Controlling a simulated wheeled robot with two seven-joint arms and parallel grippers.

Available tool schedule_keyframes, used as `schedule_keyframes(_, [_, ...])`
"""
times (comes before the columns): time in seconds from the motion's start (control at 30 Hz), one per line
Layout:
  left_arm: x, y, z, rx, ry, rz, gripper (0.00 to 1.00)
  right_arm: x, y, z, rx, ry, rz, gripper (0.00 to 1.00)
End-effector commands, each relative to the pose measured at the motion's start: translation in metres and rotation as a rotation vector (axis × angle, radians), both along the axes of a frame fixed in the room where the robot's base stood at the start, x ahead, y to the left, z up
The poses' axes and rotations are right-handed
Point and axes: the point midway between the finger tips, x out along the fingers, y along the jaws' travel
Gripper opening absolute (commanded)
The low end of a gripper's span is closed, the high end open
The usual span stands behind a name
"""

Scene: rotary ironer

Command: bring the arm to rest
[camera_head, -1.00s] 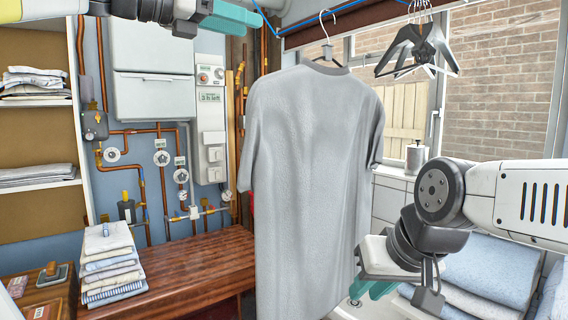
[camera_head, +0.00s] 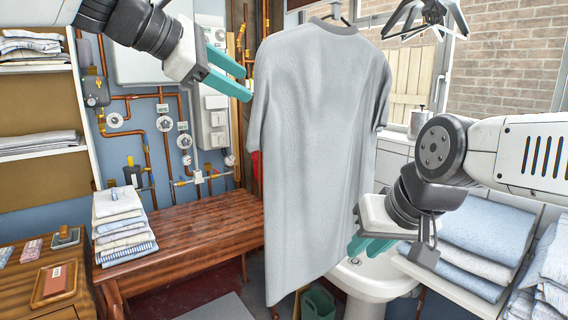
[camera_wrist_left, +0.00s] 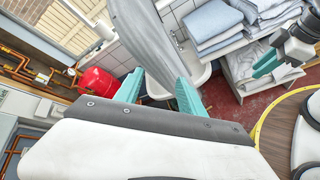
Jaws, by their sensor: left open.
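My left gripper (camera_head: 250,85) is at the upper left of the head view, with its two teal fingers apart. In that view it overlaps the left sleeve of a hanging grey T-shirt (camera_head: 320,150). In the left wrist view, the left gripper's fingers (camera_wrist_left: 158,92) are spread, and the grey shirt (camera_wrist_left: 150,35) shows edge-on beyond and between them. My right gripper (camera_head: 362,250) is low by the shirt's right edge, fingers apart and empty. I cannot tell whether it touches the shirt. It also shows in the left wrist view (camera_wrist_left: 265,68).
A wooden bench (camera_head: 200,235) holds a folded stack (camera_head: 120,225). A white sink (camera_head: 372,280) stands behind the shirt. Folded blue cloths (camera_head: 470,240) lie at right. Copper pipes and gauges line the back wall. Dark hangers (camera_head: 430,15) hang at upper right.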

Motion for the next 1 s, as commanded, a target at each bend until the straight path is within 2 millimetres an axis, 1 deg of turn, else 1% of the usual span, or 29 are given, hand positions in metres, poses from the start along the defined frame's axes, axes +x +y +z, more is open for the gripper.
schedule_keyframes(0.03, [-0.008, 0.001, -0.024, 0.103, -0.035, -0.037, 0.47, 0.000, 0.000, 0.000, 0.000, 0.000, 0.000, 0.23])
schedule_keyframes(0.07, [-0.013, 0.002, -0.040, 0.178, -0.062, -0.068, 0.47, 0.000, 0.000, 0.000, 0.000, 0.000, 0.000, 0.23])
schedule_keyframes(0.1, [-0.020, 0.005, -0.062, 0.286, -0.100, -0.115, 0.47, 0.000, 0.000, 0.000, 0.000, 0.000, 0.000, 0.23])
schedule_keyframes(0.17, [-0.032, 0.010, -0.095, 0.454, -0.160, -0.201, 0.47, 0.000, 0.000, 0.000, 0.000, 0.000, 0.000, 0.23])
schedule_keyframes(0.2, [-0.041, 0.013, -0.118, 0.567, -0.201, -0.268, 0.47, 0.000, 0.000, 0.000, 0.000, 0.000, 0.000, 0.23])
schedule_keyframes(0.27, [-0.055, 0.020, -0.151, 0.741, -0.262, -0.382, 0.47, 0.000, 0.000, 0.000, 0.000, 0.000, 0.000, 0.23])
schedule_keyframes(0.3, [-0.065, 0.025, -0.173, 0.852, -0.303, -0.465, 0.47, 0.000, 0.000, 0.000, 0.000, 0.000, 0.000, 0.23])
schedule_keyframes(0.4, [-0.087, 0.036, -0.220, 1.095, -0.396, -0.681, 0.47, 0.000, 0.000, 0.000, 0.000, 0.000, 0.000, 0.23])
schedule_keyframes(0.5, [-0.103, 0.045, -0.251, 1.261, -0.465, -0.853, 0.47, 0.000, 0.000, 0.000, 0.000, 0.000, 0.000, 0.23])
schedule_keyframes(0.6, [-0.112, 0.051, -0.268, 1.353, -0.507, -0.962, 0.47, 0.000, 0.000, 0.000, 0.000, 0.000, 0.000, 0.23])
schedule_keyframes(0.7, [-0.115, 0.053, -0.275, 1.389, -0.524, -1.007, 0.47, 0.000, 0.000, 0.000, 0.000, 0.000, 0.000, 0.23])
schedule_keyframes(1.0, [-0.115, 0.053, -0.275, 1.390, -0.524, -1.009, 0.47, 0.000, 0.000, 0.000, 0.000, 0.000, 0.000, 0.23])
